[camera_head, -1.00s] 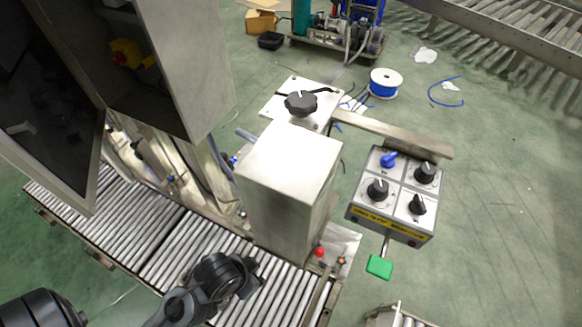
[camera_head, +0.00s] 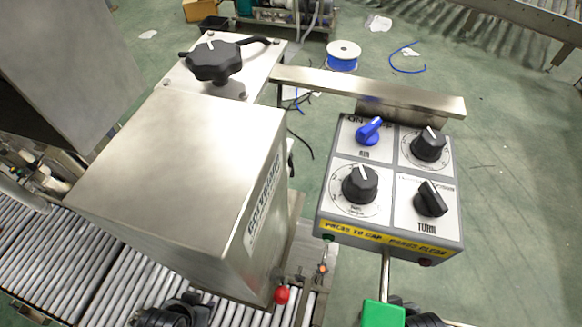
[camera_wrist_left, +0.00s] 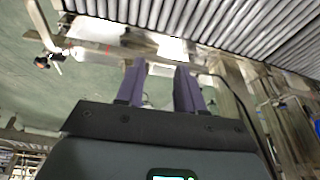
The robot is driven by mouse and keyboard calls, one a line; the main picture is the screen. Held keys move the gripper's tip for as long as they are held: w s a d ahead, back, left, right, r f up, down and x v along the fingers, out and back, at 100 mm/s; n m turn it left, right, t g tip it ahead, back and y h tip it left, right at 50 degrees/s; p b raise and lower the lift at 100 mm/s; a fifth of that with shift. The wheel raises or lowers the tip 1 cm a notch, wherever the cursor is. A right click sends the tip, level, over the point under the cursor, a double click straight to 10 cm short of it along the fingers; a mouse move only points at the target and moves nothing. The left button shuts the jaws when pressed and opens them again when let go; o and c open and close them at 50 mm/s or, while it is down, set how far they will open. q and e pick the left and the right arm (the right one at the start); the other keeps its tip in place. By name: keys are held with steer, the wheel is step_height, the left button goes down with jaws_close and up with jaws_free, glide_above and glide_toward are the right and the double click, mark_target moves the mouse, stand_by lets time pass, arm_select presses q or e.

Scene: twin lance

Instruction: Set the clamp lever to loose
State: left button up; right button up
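No part is legibly marked as the clamp lever. A red ball knob (camera_head: 282,295) sits low beside the steel housing, and a small orange-and-black knob (camera_head: 322,268) stands just right of it. A green handle (camera_head: 383,314) is on a rod below the control box. My left gripper (camera_head: 178,312) is at the bottom edge, left of the red knob and apart from it. In the left wrist view its two fingers (camera_wrist_left: 160,68) stand apart with nothing clearly held. Dark parts behind the green handle seem to be my right arm; its fingers cannot be made out.
The steel housing (camera_head: 180,185) stands between my left gripper and the control box (camera_head: 390,190), which has a blue knob (camera_head: 369,131) and several black ones. A large black knob (camera_head: 214,62) is behind the housing. The roller conveyor (camera_head: 40,255) runs at the lower left.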

steer(key=shift+w+r, duration=0.1)
steer(key=shift+w, duration=0.2)
